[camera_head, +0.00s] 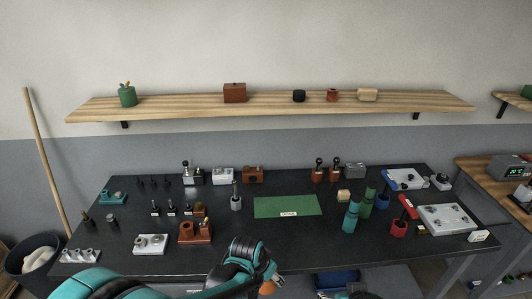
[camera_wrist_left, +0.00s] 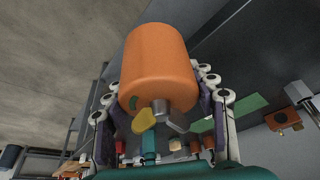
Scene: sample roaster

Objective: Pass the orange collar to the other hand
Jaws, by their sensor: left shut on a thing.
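The orange collar (camera_wrist_left: 158,62) is a smooth orange cylinder, large in the left wrist view. My left gripper (camera_wrist_left: 160,100) is shut on it, with a finger on each side. A grey stub and a yellow tab show at its lower end. In the head view a small part of the orange collar (camera_head: 267,288) shows at the bottom edge beside my left gripper (camera_head: 274,281), in front of the bench; the arm hides the rest. My right gripper cannot be made out in either view.
The dark bench (camera_head: 300,253) carries a green mat (camera_head: 288,206), a brown block (camera_head: 196,232), teal cylinders (camera_head: 352,216), red holders (camera_head: 398,228) and a white plate (camera_head: 447,218). Its front middle is mostly clear. A wooden shelf (camera_head: 190,108) with small items hangs behind.

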